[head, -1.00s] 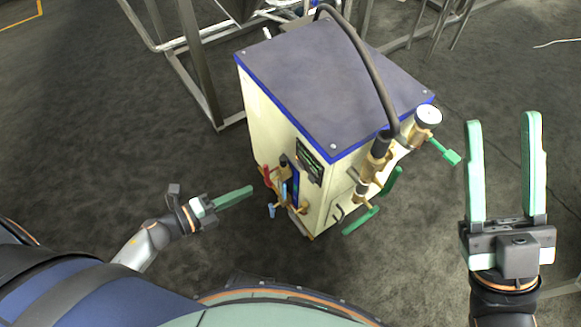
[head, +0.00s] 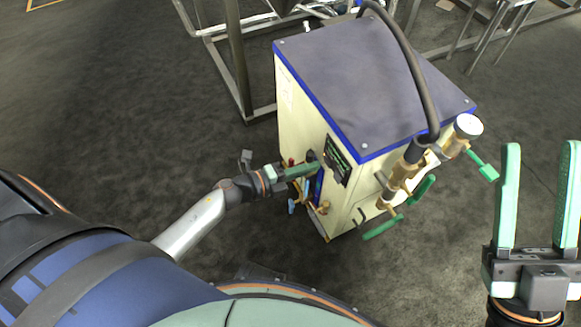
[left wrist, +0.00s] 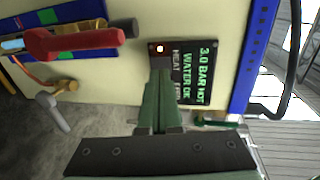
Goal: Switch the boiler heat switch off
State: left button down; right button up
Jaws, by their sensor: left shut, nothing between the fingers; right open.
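The boiler (head: 370,75) is a cream cabinet with a grey top and blue edging, standing on the floor. Its dark display (left wrist: 194,68) has green text reading 3.0 BAR HOT and WATER OK, with a partly covered HEAT line. A small grey block, probably the heat switch (left wrist: 160,63), sits by the lamp, partly hidden by my fingertips. My left gripper (head: 312,167) is shut and empty, its tips at this block; I cannot tell if they touch. My right gripper (head: 539,148) is open and empty, right of the boiler.
A red lever handle (left wrist: 75,40) and a grey-handled brass valve (left wrist: 55,105) are left of my left fingers in the wrist view. Brass pipework with green handles (head: 383,226) and a gauge (head: 468,125) are on the boiler's right face. Metal frames stand behind.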

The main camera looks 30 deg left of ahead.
pick_arm(q)
jog(key=shift+w+d+r, duration=0.1)
jog(key=shift+w+d, duration=0.45)
jog(key=shift+w, duration=0.1)
jog(key=shift+r, duration=0.1)
jog(key=shift+w+d+r+p, duration=0.2)
jog(key=shift+w+r+p, duration=0.05)
jog(key=shift+p, duration=0.1)
jog(key=shift+f, duration=0.2)
jog(key=shift+s+a, duration=0.1)
